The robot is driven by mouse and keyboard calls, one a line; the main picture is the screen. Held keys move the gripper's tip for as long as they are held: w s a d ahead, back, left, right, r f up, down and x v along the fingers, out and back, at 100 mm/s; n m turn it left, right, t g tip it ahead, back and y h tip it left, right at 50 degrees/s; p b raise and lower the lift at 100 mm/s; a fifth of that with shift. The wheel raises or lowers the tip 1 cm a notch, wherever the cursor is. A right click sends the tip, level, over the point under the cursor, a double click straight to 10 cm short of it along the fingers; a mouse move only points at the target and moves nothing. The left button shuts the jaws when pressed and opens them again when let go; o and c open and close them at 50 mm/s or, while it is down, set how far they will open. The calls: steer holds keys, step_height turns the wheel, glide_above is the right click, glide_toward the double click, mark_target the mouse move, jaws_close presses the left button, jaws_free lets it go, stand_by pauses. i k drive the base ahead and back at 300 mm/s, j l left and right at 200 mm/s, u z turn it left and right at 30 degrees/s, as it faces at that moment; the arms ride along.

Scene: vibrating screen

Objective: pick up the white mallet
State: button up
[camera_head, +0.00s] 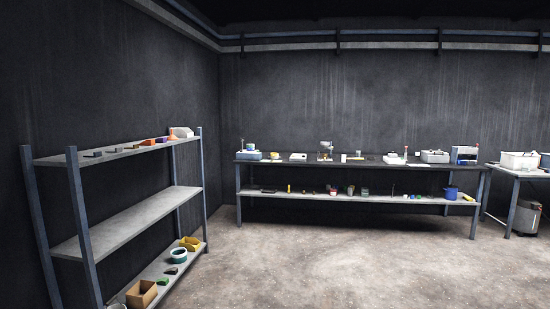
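I cannot pick out the white mallet with certainty in the head view. Several small white or pale items stand on the long bench (375,163) at the back wall, too small to name surely. A pale blocky item (181,132) also sits at the far end of the left rack's top shelf. My gripper is not in view.
A three-level rack (130,220) stands along the left wall, with a cardboard box (141,294) and a green-rimmed round container (179,255) on its bottom shelf. The bench's lower shelf holds a blue pot (451,192). A table with a white bin (519,160) stands at right. The concrete floor (330,255) is clear.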

mark_target(343, 160)
steer(key=i+l+z, duration=0.25)
steer(key=i, duration=0.7)
steer(key=i+z, duration=0.25)
steer(key=i, duration=4.5)
steer(key=i+u, duration=0.1)
steer(key=i, duration=0.5)
steer(key=i+l+u, duration=0.1)
steer(key=i, duration=0.45)
steer(key=i+l+u, duration=0.1)
steer(key=i, duration=0.5)
steer(key=i+l+u, duration=0.25)
steer(key=i+u, duration=0.2)
steer(key=i+l+u, duration=0.45)
steer(key=i+l, duration=0.05)
